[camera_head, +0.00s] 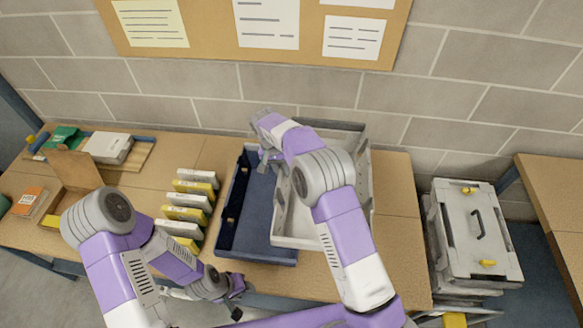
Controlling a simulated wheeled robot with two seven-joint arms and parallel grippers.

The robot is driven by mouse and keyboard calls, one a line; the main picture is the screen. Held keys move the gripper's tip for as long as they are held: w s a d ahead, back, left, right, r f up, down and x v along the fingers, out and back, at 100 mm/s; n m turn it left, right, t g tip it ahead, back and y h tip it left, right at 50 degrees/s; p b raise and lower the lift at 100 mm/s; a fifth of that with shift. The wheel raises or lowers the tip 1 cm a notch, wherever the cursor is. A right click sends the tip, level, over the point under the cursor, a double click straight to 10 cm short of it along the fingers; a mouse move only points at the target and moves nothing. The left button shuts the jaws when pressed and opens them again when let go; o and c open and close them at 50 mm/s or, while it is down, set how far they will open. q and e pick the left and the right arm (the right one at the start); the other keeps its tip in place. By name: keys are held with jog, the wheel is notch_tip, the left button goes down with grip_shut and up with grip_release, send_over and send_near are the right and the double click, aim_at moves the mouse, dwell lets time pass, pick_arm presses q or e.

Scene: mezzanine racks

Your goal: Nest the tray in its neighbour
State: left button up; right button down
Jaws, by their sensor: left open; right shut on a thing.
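A light grey tray (281,222) is on the right half of the table, partly hidden behind my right arm. A dark blue tray (252,222) is directly to its left, with its open side up and its inside empty where it shows. My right gripper (267,166) is shut on the grey tray near its left wall, close to the blue tray's back right part. I cannot tell whether the grey tray is lifted or resting. My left gripper (236,304) is open and empty, low by the table's front edge, apart from both trays.
A row of white and yellow boxes (187,213) stands left of the blue tray. A grey lidded case (474,236) stands right of the table. A block wall with a notice board (215,35) is behind.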

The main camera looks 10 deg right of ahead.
jog(key=w+a+p, duration=0.1)
jog(key=a, duration=0.4)
jog(key=shift+w+a+p, duration=0.4)
jog(key=shift+r, duration=0.1)
